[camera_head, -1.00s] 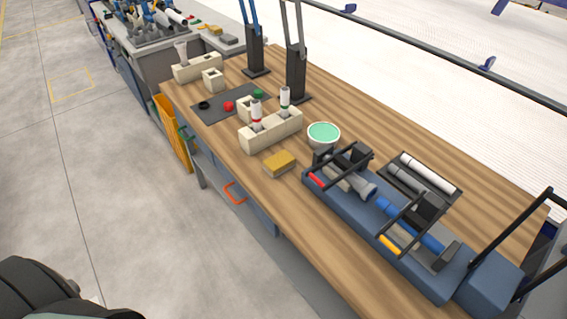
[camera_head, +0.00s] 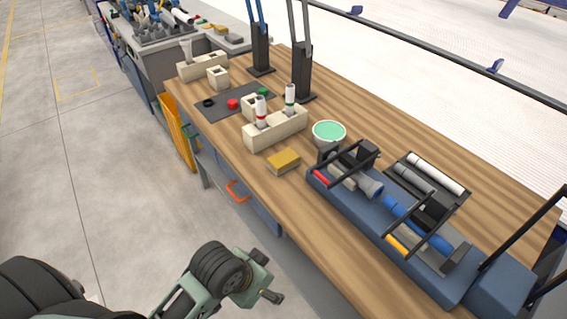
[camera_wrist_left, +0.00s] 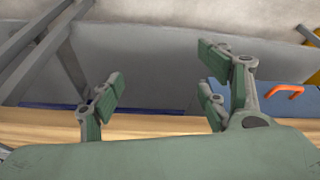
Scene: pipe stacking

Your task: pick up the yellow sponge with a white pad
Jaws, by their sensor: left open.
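The yellow sponge (camera_head: 284,158) lies flat near the front edge of the wooden table in the head view, with its pale pad underneath. In the left wrist view my left gripper (camera_wrist_left: 162,88) is open, its green fingers wide apart with nothing between them. In the head view my left arm comes in at the bottom, off the table's front side and well short of the sponge. The sponge does not show in the left wrist view. My right gripper is in neither view.
A beige block holding two bottles (camera_head: 275,130) stands just behind the sponge. A bowl with a green inside (camera_head: 329,133) is to its right. A blue tool tray (camera_head: 438,280) fills the front right. An orange drawer handle (camera_head: 238,191) is below the table edge.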

